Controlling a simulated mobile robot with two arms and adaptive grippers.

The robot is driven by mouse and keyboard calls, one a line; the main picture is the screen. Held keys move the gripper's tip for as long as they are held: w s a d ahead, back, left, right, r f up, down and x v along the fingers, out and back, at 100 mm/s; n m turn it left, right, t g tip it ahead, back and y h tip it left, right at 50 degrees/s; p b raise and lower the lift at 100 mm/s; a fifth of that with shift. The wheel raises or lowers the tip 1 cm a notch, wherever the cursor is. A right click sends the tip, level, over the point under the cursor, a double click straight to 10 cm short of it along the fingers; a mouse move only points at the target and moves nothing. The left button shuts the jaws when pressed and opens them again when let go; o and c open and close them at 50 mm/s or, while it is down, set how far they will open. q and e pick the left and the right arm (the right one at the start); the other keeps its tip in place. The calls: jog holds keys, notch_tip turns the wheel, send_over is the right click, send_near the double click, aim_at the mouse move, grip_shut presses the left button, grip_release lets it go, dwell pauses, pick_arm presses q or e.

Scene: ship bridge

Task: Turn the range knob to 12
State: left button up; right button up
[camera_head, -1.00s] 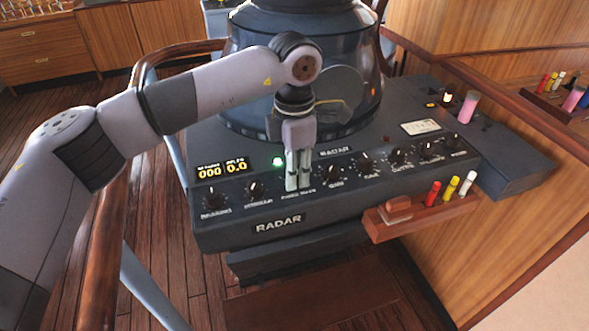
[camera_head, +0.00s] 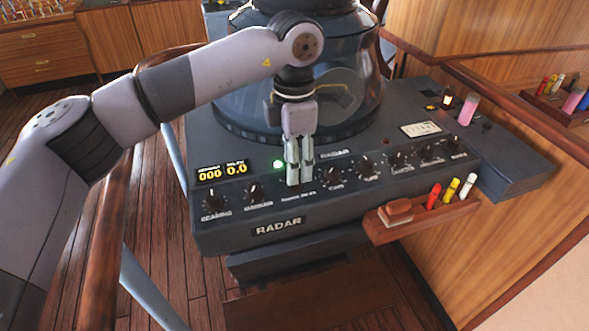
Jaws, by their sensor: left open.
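The radar console (camera_head: 345,228) has a row of black knobs along its sloped front. My left gripper (camera_head: 300,183) points down at the third knob position from the left, just above the label there, which I cannot read clearly. Its fingers are open with a narrow gap, and they hide the knob at that place. I cannot tell whether they touch it or which way it points. The amber display (camera_head: 222,173) reads 000 and 0.0. My right gripper is not in view.
A knob (camera_head: 255,189) stands close left of the fingers and another (camera_head: 335,174) close right. A green light (camera_head: 278,164) glows beside them. The glass dome (camera_head: 230,100) rises behind. A wooden tray (camera_head: 420,222) with coloured markers juts out at the front right.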

pick_arm(q)
notch_tip(320, 180, up, 9)
jog(key=shift+f, duration=0.1)
dwell(0.3)
